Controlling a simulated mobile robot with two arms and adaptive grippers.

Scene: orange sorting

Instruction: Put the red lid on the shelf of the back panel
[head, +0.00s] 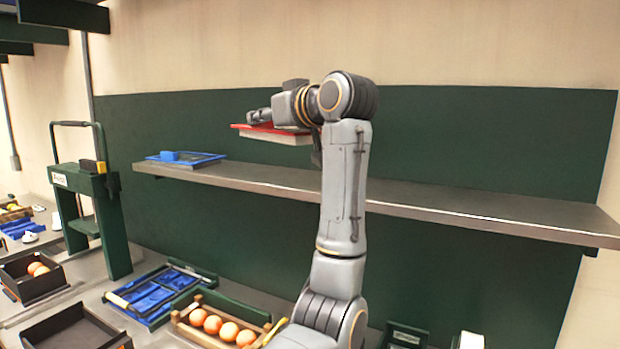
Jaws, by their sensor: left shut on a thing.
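The red lid (272,136), with a pale side edge, is in the upper middle of the head view, in front of the green back panel (470,140). My left gripper (262,117) is shut on it from above, and my wrist hides its right part. The lid looks roughly level and appears above the grey shelf (270,178), with a visible gap between them. My left arm hides a middle stretch of the shelf. My right gripper is out of view.
A blue lid (185,157) lies at the shelf's left end; the shelf to the right of my arm is bare. Below stand a blue-lined tray (130,305), a wooden crate (258,316) with several oranges, and dark boxes. A green frame (115,225) stands at left.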

